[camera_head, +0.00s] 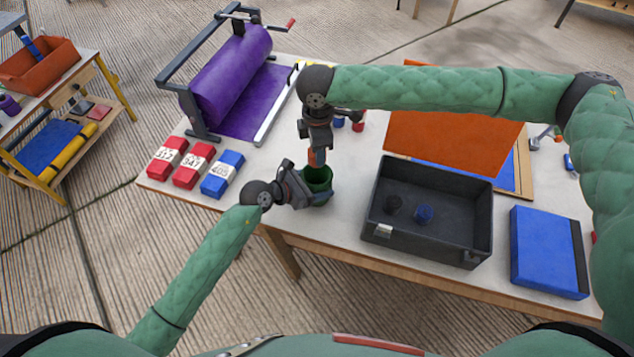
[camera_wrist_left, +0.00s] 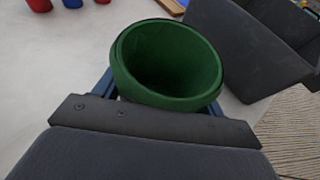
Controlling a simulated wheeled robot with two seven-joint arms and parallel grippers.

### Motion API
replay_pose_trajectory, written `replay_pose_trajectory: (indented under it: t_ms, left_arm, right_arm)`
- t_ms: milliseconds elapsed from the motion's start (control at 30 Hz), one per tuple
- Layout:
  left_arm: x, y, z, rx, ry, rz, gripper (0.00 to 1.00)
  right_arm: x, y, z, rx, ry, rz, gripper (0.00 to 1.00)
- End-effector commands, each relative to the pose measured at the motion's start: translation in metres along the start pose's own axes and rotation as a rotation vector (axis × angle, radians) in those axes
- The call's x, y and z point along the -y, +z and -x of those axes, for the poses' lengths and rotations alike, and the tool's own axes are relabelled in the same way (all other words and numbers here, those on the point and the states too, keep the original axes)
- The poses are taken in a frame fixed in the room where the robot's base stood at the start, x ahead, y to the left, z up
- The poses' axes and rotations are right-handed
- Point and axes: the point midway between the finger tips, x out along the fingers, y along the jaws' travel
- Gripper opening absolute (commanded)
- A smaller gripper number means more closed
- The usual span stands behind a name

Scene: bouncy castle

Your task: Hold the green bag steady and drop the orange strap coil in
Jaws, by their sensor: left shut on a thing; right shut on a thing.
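The green bag (camera_head: 319,180) stands near the table's front edge, left of the dark bin. In the left wrist view the green bag (camera_wrist_left: 168,62) has a round open mouth, and I see nothing inside it. My left gripper (camera_head: 306,189) is shut on the bag's side; its blue fingers show beside the bag in the wrist view. My right gripper (camera_head: 317,144) points down just above the bag and is shut on the orange strap coil (camera_head: 311,157). The coil is mostly hidden by the gripper, and I cannot tell whether it touches the rim.
A dark bin (camera_head: 376,231) with small round items stands to the right, with a blue case (camera_head: 547,252) beyond it. Red and blue labelled blocks (camera_head: 193,166) lie left, before a purple roll (camera_head: 231,70) on a frame. An orange panel (camera_head: 450,130) stands behind the bin.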

Motion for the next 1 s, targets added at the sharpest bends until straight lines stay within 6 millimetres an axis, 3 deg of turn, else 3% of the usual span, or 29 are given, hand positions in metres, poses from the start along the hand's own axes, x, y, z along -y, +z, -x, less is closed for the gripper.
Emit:
replay_pose_trajectory:
  t_ms: [600, 967, 1000]
  left_arm:
    - [0.000, 0.000, 0.000, 0.000, 0.000, 0.000, 0.38]
    - [0.000, 0.000, 0.000, 0.000, 0.000, 0.000, 0.38]
    - [0.000, 0.000, 0.000, 0.000, 0.000, 0.000, 0.38]
  right_arm:
    - [0.001, 0.000, -0.035, 0.000, -0.001, 0.000, 0.18]
    - [0.001, 0.000, -0.038, 0.000, 0.000, 0.000, 0.18]
    - [0.001, 0.000, -0.038, 0.000, 0.000, 0.000, 0.46]
